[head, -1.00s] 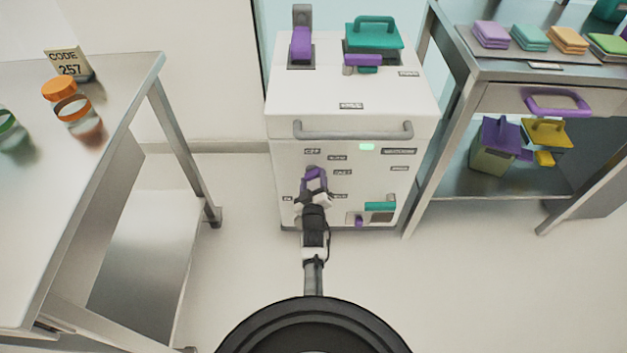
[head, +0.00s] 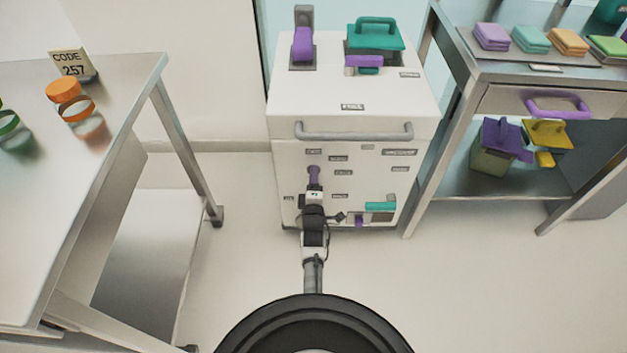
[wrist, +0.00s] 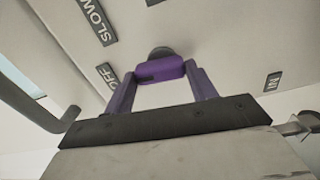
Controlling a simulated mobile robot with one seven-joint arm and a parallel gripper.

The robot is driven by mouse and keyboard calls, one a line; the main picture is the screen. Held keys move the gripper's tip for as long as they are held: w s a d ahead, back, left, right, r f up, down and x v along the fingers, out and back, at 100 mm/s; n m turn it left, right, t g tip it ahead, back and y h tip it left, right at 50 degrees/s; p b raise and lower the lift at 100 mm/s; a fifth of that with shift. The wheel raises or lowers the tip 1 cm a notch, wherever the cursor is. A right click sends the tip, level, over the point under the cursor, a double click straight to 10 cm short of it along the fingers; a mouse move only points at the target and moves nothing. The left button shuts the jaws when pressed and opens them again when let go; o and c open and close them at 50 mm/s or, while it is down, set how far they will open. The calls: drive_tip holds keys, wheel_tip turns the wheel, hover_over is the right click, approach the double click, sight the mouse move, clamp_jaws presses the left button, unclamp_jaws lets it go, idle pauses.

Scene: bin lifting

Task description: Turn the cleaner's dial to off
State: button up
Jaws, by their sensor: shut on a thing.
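The cleaner (head: 350,95) is a white cabinet with labels on its front. Its purple dial (head: 313,173) shows just above my gripper (head: 314,185) in the head view, partly hidden by it. In the wrist view, the purple dial (wrist: 160,70) sits between the two purple-tinted fingers of my gripper (wrist: 160,72), which is shut on it. The OFF label (wrist: 107,75) is just left of the dial, with the SLOW label (wrist: 98,22) farther up and left. I cannot tell exactly where the dial points.
A grey handle bar (head: 353,133) crosses the cleaner's front above the dial. A teal part (head: 380,206) and a small purple knob (head: 359,221) are at its lower right. Steel tables stand left (head: 110,110) and right (head: 465,70).

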drive_tip(key=shift+n, duration=0.6)
drive_tip(key=o, duration=1)
drive_tip(key=shift+s, duration=0.1)
drive_tip(key=s+p, duration=0.5)
drive_tip(key=s, duration=0.8)
drive_tip(key=shift+s, duration=0.35)
